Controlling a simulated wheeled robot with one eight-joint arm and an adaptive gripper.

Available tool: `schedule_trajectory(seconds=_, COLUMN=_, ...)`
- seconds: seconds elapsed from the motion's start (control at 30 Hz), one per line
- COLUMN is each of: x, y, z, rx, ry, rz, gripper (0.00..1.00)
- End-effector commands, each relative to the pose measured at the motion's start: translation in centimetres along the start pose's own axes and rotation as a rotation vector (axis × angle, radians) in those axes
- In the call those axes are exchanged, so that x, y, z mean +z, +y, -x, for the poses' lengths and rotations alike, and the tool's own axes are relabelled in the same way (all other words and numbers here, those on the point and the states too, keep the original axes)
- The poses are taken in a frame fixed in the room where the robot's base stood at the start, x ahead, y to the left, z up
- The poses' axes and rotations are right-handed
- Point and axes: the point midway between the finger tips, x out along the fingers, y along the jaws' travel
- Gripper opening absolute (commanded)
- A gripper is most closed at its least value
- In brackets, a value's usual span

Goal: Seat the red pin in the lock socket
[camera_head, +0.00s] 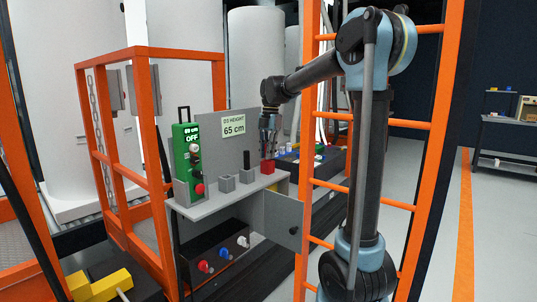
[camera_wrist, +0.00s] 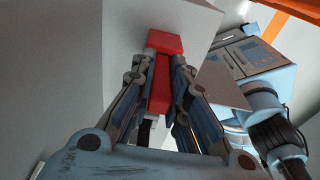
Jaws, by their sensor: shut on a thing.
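My gripper (camera_head: 268,146) points down over the right part of the grey shelf in the head view. In the wrist view its fingers (camera_wrist: 163,80) are closed on the shaft of the red pin (camera_wrist: 160,90). A wider red block (camera_wrist: 165,42) shows just beyond the fingertips. It also shows under my gripper in the head view (camera_head: 267,168), at the shelf top. I cannot tell whether it is part of the pin or a separate holder. Two grey socket blocks stand to its left: one without a pin (camera_head: 227,184) and one (camera_head: 246,177) with a black upright pin. Neither is visibly labelled as the lock socket.
The shelf (camera_head: 210,208) carries a green control box (camera_head: 188,160) reading OFF at its left. A grey cabinet door (camera_head: 283,220) hangs open below. Orange rails (camera_head: 165,190) and a ladder (camera_head: 308,130) flank the shelf.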

Motion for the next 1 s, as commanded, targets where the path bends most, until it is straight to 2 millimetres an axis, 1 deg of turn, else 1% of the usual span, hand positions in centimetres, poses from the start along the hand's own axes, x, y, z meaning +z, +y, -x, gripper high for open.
schedule_trajectory(seconds=0.3, x=0.0, y=0.0, z=-0.2, rx=0.000, ry=0.000, rz=0.000, gripper=0.00)
schedule_trajectory(seconds=0.33, x=0.0, y=0.0, z=-0.1, rx=0.000, ry=0.000, rz=0.000, gripper=0.21)
schedule_trajectory(seconds=0.4, x=0.0, y=0.0, z=-0.1, rx=0.000, ry=0.000, rz=0.000, gripper=0.35)
schedule_trajectory(seconds=0.77, x=0.0, y=0.0, z=0.0, rx=0.000, ry=0.000, rz=0.000, gripper=0.35)
schedule_trajectory(seconds=0.87, x=0.0, y=0.0, z=0.7, rx=0.000, ry=0.000, rz=0.000, gripper=0.35)
schedule_trajectory(seconds=0.97, x=0.0, y=0.0, z=2.0, rx=0.000, ry=0.000, rz=0.000, gripper=0.35)
schedule_trajectory(seconds=1.0, x=0.0, y=0.0, z=2.7, rx=0.000, ry=0.000, rz=0.000, gripper=0.35)
